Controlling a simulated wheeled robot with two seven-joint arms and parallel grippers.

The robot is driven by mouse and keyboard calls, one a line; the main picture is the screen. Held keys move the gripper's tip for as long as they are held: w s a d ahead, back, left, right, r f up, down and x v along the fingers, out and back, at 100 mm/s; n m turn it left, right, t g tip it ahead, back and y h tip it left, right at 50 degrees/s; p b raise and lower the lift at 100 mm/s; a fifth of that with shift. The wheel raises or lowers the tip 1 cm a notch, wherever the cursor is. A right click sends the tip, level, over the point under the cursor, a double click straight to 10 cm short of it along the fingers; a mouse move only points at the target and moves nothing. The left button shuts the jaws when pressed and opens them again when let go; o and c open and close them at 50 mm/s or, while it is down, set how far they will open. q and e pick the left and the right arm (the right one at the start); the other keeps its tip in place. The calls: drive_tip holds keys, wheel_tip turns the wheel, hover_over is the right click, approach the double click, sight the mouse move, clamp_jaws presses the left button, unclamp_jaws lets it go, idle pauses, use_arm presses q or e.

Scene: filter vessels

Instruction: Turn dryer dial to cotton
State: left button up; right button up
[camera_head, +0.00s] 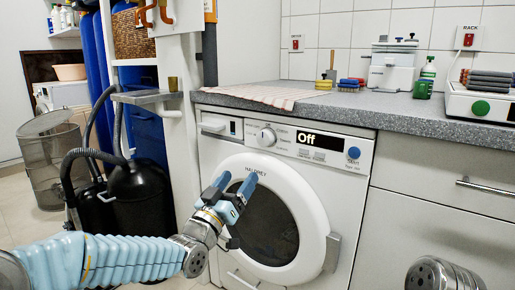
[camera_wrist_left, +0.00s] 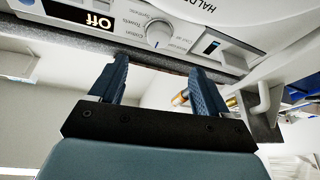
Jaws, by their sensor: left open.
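The dryer (camera_head: 216,157) is a white front-loading machine under a grey counter. Its round white dial (camera_head: 266,137) sits on the control panel, left of a display (camera_head: 311,142) that reads "Off". The dial also shows in the left wrist view (camera_wrist_left: 158,34), with small labels around it, one reading "Cotton". My left gripper (camera_head: 236,183) is open and empty, in front of the door and below the dial in the head view. In the left wrist view its two blue fingers (camera_wrist_left: 160,75) point towards the panel, apart from the dial. My right gripper's fingers are not visible.
A round grey part of my right arm (camera_head: 441,275) shows at the lower right. A blue button (camera_head: 354,153) is on the panel's right. A striped cloth (camera_head: 262,95) lies on the counter (camera_head: 400,110). Black tanks (camera_head: 140,190) stand left of the dryer.

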sight(263, 141)
use_arm(q)
drive_tip(key=p+x, duration=0.2)
drive_tip(key=x, duration=1.2)
drive_tip(key=shift+a+r, duration=0.1)
drive_tip(key=shift+r, duration=0.05)
drive_tip(key=shift+c, duration=0.2)
drive_tip(key=c, duration=1)
